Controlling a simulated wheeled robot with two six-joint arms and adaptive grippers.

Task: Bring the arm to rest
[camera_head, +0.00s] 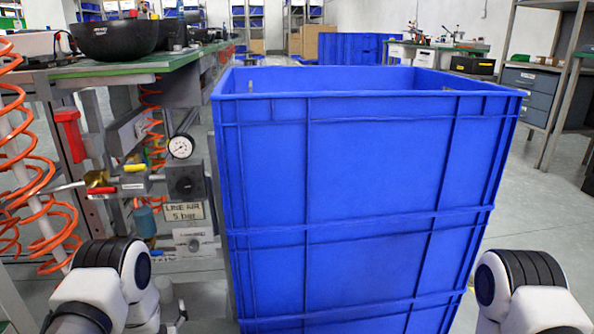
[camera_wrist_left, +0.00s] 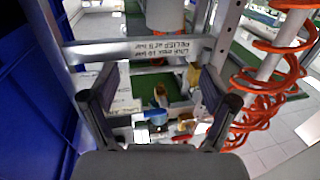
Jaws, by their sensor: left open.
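My left arm (camera_head: 105,285) is folded low at the left edge of the head view, beside the blue crate stack. Its gripper is mostly hidden there. In the left wrist view my left gripper (camera_wrist_left: 160,98) has its two dark fingers spread wide, with nothing held between them. Beyond the fingers are pipes, brass fittings and a blue-handled valve (camera_wrist_left: 155,115); I cannot tell how far away they are. My right arm (camera_head: 530,290) shows only as a white and black joint at the lower right; its gripper is out of view.
A tall stack of blue crates (camera_head: 370,170) stands close in front, between my arms. At left are an air line panel with a gauge (camera_head: 180,147), orange coiled hoses (camera_head: 30,170) and a green-topped bench (camera_head: 130,66). Open floor (camera_head: 555,215) lies at right.

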